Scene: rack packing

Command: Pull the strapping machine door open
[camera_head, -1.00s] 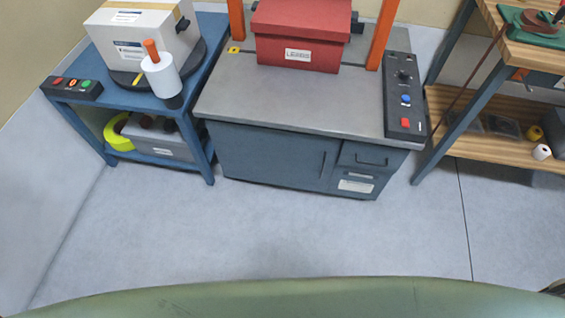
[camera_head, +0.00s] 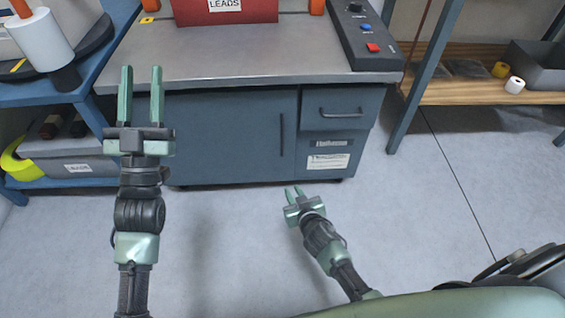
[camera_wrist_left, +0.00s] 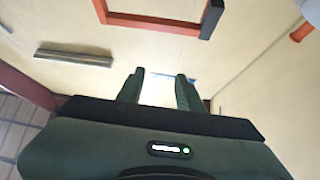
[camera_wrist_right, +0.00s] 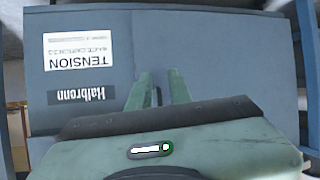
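The strapping machine (camera_head: 240,62) stands ahead in the head view. Its blue-grey door (camera_head: 225,135) is closed and has a vertical handle (camera_head: 282,135) near its right edge. My left gripper (camera_head: 141,85) is open and empty, raised in front of the door's left part, apart from the handle. It also shows open in the left wrist view (camera_wrist_left: 160,85). My right gripper (camera_head: 293,192) is open and empty, low in front of the machine, below and slightly right of the handle.
A drawer (camera_head: 335,110) with its own handle is right of the door. A red box (camera_head: 225,12) and a control panel (camera_head: 365,40) are on top. The floor in front is clear.

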